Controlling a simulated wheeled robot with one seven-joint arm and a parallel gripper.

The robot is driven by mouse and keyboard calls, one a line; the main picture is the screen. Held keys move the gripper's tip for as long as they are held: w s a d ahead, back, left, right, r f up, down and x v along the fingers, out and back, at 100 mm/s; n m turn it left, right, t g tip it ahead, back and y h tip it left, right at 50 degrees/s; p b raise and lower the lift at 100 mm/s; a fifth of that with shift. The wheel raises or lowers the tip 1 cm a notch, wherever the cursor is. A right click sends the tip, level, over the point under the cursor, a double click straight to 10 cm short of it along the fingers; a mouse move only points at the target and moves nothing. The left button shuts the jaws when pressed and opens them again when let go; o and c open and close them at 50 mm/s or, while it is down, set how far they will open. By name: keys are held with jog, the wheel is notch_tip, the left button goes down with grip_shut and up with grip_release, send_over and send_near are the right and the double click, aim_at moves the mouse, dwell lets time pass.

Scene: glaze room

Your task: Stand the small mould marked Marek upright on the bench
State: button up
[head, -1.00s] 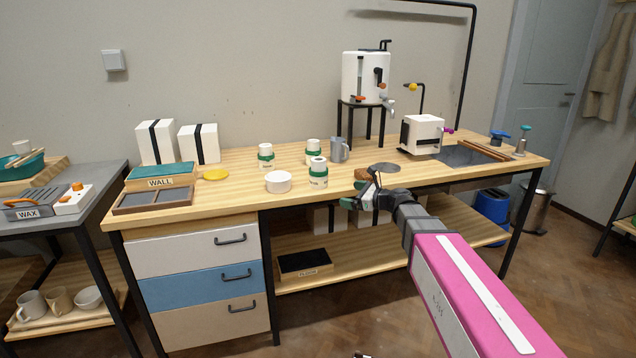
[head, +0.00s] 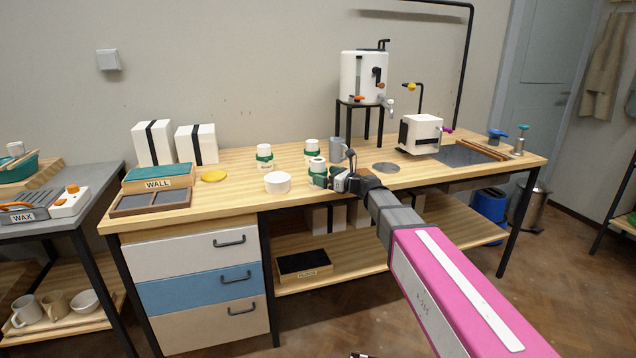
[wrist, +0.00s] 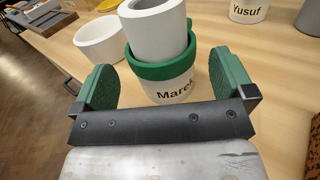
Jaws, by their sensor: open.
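The small mould marked Marek (wrist: 172,88) is a white pot with a green band and a narrower pale cylinder rising from its top. It stands upright on the wooden bench (head: 232,192), and in the head view the mould (head: 317,167) is partly hidden by my gripper. My gripper (head: 331,180) is low over the bench at its right. In the wrist view my gripper (wrist: 160,78) is open, with its green fingers on either side of the mould and visible gaps beside it.
A white bowl (head: 277,183) sits left of the mould. Two similar green-banded moulds (head: 264,156) (head: 312,151) stand behind; one label reads Yusuf (wrist: 248,12). A grey mug (head: 337,149) stands behind my gripper. A grey disc (head: 386,167) lies to the right.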

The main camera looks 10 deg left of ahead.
aim_at(319, 172)
jog(key=x, duration=0.3)
jog(key=shift+w+a+r, duration=0.15)
jog(key=shift+w+a, duration=0.05)
jog(key=shift+a, duration=0.15)
jog(key=shift+c, duration=0.3)
jog(key=c, duration=1.2)
jog(key=shift+o, duration=0.2)
jog(key=shift+r, duration=0.1)
